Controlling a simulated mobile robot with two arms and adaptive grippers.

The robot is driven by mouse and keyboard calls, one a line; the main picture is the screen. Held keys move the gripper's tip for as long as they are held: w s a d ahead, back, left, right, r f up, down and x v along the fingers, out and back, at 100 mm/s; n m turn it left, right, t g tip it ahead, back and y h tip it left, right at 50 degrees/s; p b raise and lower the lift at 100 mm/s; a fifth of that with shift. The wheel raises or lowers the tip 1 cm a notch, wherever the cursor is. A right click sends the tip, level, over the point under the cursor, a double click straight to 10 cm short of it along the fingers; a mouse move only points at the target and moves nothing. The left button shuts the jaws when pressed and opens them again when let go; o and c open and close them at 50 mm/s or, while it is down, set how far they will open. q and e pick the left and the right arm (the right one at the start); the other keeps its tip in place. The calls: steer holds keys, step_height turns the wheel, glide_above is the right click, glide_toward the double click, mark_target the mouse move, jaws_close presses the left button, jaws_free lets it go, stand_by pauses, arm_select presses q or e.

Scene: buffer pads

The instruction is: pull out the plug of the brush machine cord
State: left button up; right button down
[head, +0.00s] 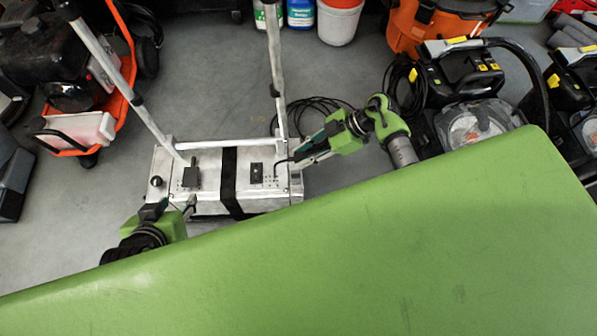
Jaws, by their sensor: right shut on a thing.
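The brush machine (207,161) is a silver metal box with a tall tube handle and a dark strap around its middle. A black cord (312,101) lies coiled on the floor behind its right end. My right gripper (300,156) is at the right end of the box top and is shut on the plug, which is mostly hidden by the fingers. A short dark line shows at the fingertips, beside a small black switch panel (257,172). I cannot tell if the plug is still in its socket. My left gripper (177,206) is by the front left side; its fingers are partly hidden.
My large green body cover fills the lower right. An orange-framed machine (110,100) stands at left. Black vacuums (465,90), an orange bucket vacuum (430,22) and a white bucket (339,20) stand behind and right. Grey floor is free left of the box.

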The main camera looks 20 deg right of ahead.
steer(key=f, duration=0.1)
steer(key=a+f, duration=0.1)
steer(key=shift+s+f+m+t+y+b, duration=0.1)
steer(key=shift+f+m+t+y+b, duration=0.2)
steer(key=shift+b, duration=0.05)
steer(key=shift+a+f, duration=0.35)
steer(key=shift+a, duration=0.05)
arm_select(q)
steer(key=shift+s+r, duration=0.2)
steer(key=shift+r, duration=0.7)
steer(key=shift+w+t, duration=0.1)
steer(key=shift+t, duration=0.2)
